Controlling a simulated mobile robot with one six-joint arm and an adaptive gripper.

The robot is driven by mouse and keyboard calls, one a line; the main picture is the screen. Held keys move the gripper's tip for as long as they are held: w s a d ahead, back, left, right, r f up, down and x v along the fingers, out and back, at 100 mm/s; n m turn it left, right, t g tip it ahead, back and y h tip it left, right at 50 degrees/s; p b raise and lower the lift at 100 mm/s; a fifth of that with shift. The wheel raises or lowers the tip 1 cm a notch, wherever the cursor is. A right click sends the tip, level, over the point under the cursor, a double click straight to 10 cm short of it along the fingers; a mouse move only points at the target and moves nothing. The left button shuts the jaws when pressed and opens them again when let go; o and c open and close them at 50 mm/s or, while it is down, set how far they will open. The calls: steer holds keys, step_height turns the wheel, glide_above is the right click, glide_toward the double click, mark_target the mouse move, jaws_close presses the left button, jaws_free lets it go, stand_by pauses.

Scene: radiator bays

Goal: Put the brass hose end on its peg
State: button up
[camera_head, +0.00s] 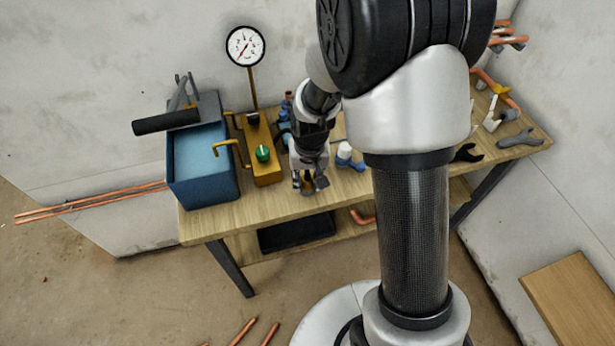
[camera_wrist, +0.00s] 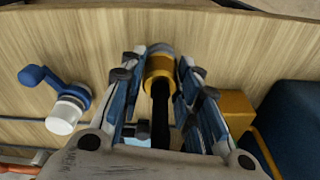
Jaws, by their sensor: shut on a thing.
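The brass hose end (camera_wrist: 159,68) is between the two fingers of my gripper (camera_wrist: 158,88), with a black hose (camera_wrist: 160,125) running back from it in the wrist view. My gripper is shut on it, above the wooden bench top. In the head view my gripper (camera_head: 308,186) is near the front edge of the bench, to the right of a yellow block with a green knob; the hose end is mostly hidden there. A grey rounded shape shows just past the hose end in the wrist view. I cannot tell whether it is the peg or whether they touch.
On the bench (camera_head: 330,203) stand a blue tank (camera_head: 203,168) with a black-handled lever, a yellow block (camera_head: 264,172) with a pressure gauge (camera_head: 245,46), and a blue valve with white cap (camera_head: 345,152). Wrenches (camera_head: 518,139) lie at the right.

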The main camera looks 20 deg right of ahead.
steer(key=shift+f, duration=0.3)
steer(key=o, duration=0.9)
steer(key=r, duration=0.4)
steer(key=s+r, duration=0.1)
steer(key=r, duration=0.7)
steer(key=shift+s, duration=0.25)
steer(key=shift+r, duration=0.1)
